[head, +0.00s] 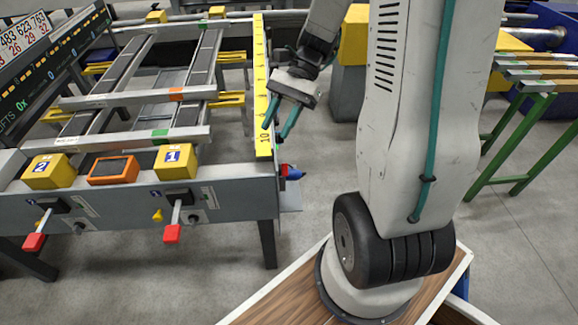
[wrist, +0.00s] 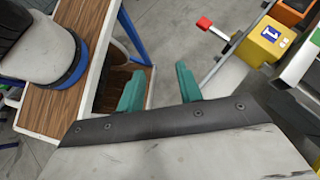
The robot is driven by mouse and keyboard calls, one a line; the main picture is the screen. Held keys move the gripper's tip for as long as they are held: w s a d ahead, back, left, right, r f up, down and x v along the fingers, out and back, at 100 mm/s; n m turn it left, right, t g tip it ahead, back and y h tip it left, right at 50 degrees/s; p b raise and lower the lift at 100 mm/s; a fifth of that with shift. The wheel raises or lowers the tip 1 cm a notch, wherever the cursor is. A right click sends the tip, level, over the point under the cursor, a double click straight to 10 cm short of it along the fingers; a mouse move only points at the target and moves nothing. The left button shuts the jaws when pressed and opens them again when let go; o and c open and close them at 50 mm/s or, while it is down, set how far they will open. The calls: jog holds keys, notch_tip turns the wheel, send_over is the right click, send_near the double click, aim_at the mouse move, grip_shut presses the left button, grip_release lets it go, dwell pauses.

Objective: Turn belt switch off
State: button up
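Two levers stick out of the grey front panel (head: 120,205) of the runout table. The right lever's red knob (head: 172,233) hangs below the yellow box marked 1 (head: 174,161); the left lever's red knob (head: 34,242) is below the yellow box marked 2 (head: 47,171). No readable label tells me which control is the belt switch. A red-knobbed lever (wrist: 203,23) also shows at the top of the wrist view. My gripper (head: 278,126) is open and empty, above and right of the levers, near the table's right end. Its teal fingers (wrist: 158,88) are apart, touching nothing visible.
An orange-framed display (head: 113,170) sits between the yellow boxes. A yellow ruler strip (head: 262,90) runs along the table's right edge. A small red and blue part (head: 292,172) juts from the right end. Floor in front is clear.

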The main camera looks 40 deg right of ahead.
jog(key=w+d+f+m+t+y, duration=0.3)
jog(key=d+f+m+t+y, duration=0.15)
jog(key=d+f+m, duration=0.6)
jog(key=m+t, duration=0.8)
jog(key=m, duration=0.1)
send_near(283, 170)
jog(key=x, duration=0.7)
jog(key=shift+w+f+y, duration=0.2)
jog(key=shift+w+y, duration=0.25)
jog(key=shift+w, duration=0.05)
grip_shut()
